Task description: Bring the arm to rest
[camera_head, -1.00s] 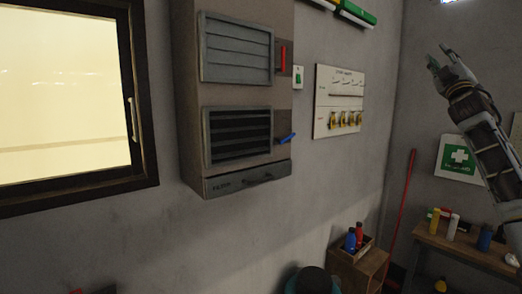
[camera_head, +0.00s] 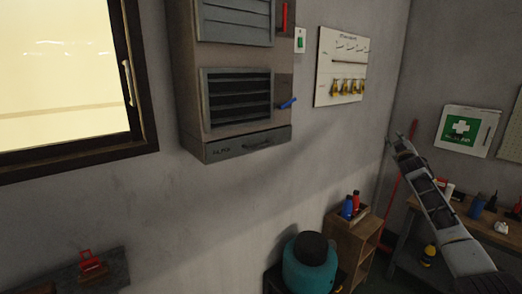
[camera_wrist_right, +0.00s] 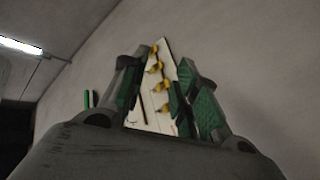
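My right arm comes in from the lower right of the head view, with its dark, jointed links slanting up to the left. My right gripper (camera_head: 398,144) is at its far end, raised in front of the grey wall, left of the first-aid box. In the right wrist view the right gripper (camera_wrist_right: 158,88) has its two green-padded fingers spread, with nothing between them. The white board with yellow items (camera_wrist_right: 158,95) shows behind the gap, apart from the fingers. My left gripper is not in view.
A wall cabinet with louvres (camera_head: 237,98) hangs near the window (camera_head: 62,85). Below are a teal round container (camera_head: 309,268), a wooden stand (camera_head: 352,240) with bottles, and a workbench (camera_head: 405,238) partly behind my right arm. A first-aid box (camera_head: 462,145) hangs at right.

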